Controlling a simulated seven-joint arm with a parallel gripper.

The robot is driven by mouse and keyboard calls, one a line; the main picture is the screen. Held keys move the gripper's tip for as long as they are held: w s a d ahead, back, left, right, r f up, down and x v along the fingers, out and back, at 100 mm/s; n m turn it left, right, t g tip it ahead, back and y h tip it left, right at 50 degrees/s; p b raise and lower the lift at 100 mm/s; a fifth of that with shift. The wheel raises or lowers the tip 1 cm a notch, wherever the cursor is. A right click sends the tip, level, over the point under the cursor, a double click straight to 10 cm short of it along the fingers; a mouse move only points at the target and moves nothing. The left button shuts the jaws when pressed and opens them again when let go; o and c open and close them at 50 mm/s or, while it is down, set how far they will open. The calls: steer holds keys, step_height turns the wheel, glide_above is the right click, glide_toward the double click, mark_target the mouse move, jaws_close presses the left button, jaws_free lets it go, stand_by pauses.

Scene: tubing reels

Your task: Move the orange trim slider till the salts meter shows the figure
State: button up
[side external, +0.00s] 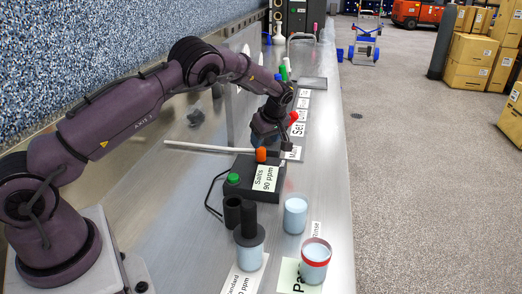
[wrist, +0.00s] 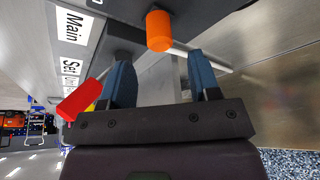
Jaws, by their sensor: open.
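The dark salts meter box (side external: 240,188) stands on the metal bench in the side view, its white face (side external: 265,178) reading "Salts 90 ppm". The orange trim slider knob (side external: 261,154) is at the box's far edge; it also shows in the wrist view (wrist: 159,30). My gripper (side external: 268,140) is just beyond the knob in the side view. In the wrist view my gripper (wrist: 162,72) has its blue fingers apart and empty, with the knob ahead of the tips, roughly between them. Whether a finger touches it cannot be told.
A pale rod (side external: 205,147) extends left from near the knob. A green knob (side external: 233,179) sits on the box. Cups (side external: 295,214), a red-rimmed cup (side external: 315,262) and a dark probe (side external: 249,236) over a "Standard" card (side external: 240,283), its figure partly cut off, stand nearer. A red handle (wrist: 78,101) is beside my gripper.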

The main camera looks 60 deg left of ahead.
mark_target(261, 148)
steer(key=x, duration=0.5)
steer(key=shift+a+f, duration=0.15)
steer(key=shift+f, duration=0.2)
